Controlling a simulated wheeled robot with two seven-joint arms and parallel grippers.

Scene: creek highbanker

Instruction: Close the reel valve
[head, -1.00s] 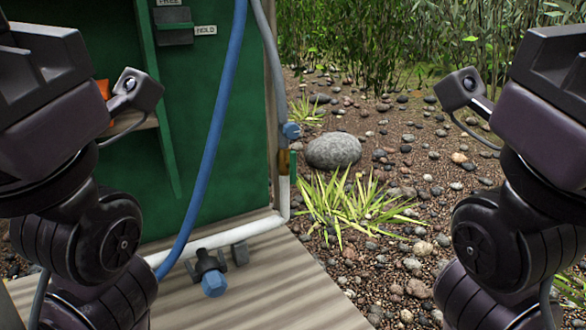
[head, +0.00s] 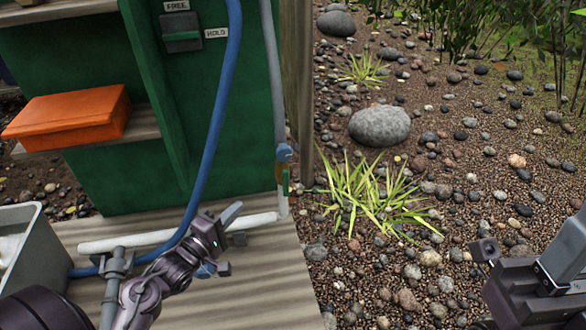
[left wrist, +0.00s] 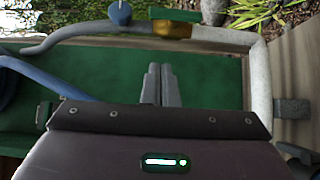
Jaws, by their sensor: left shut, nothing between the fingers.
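A brass valve (head: 278,177) sits on the upright pipe at the cabinet's right edge. A narrow green handle (head: 285,181) stands upright beside it, along the pipe. A blue fitting (head: 284,152) is just above. My left gripper (head: 236,208) is shut and empty, left of and below the valve, apart from it. My right gripper (head: 560,265) is at the lower right, partly cut off.
A green cabinet (head: 235,120) carries a FREE/HOLD switch (head: 182,33). A blue hose (head: 212,140) hangs in front of it. A white pipe (head: 130,240) runs along the wooden deck (head: 250,290). An orange box (head: 70,118) sits on a shelf. Rocky ground lies right.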

